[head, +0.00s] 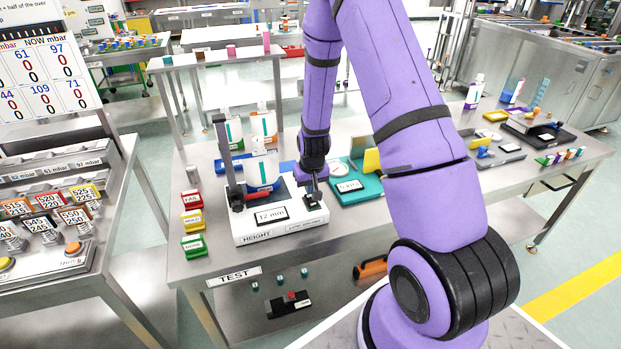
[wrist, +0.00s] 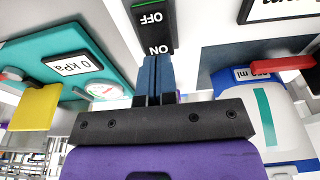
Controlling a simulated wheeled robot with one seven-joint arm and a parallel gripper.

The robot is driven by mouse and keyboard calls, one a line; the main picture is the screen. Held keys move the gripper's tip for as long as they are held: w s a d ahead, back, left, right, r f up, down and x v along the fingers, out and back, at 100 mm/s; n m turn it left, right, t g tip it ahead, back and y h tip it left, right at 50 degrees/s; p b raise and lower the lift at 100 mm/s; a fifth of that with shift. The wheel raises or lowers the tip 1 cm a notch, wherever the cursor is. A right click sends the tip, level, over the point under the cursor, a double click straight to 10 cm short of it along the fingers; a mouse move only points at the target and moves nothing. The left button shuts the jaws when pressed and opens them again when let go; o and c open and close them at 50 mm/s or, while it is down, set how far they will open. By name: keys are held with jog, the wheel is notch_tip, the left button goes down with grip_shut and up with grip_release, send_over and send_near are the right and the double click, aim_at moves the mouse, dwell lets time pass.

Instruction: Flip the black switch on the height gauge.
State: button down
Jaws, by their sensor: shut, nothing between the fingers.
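The white height gauge (head: 283,232) stands on the steel test table, its display reading 12 mm and its dark column on the left. The black switch (wrist: 152,22), marked OFF and ON, fills the top middle of the wrist view; a thin green strip shows near its OFF end. In the head view the switch (head: 314,198) sits at the gauge's right side, partly hidden by my gripper (head: 316,193). My gripper (wrist: 154,62) is shut and empty, its blue-grey fingertips at the ON end of the switch. I cannot tell whether they touch it.
A teal pressure gauge box (head: 368,190) with a yellow block stands just right of the height gauge. A blue-and-white container (wrist: 262,105) is close on the right in the wrist view. Red, yellow and green bins (head: 193,222) line the table's left edge.

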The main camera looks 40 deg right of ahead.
jog(key=shift+w+f, duration=0.15)
jog(key=shift+f, duration=0.65)
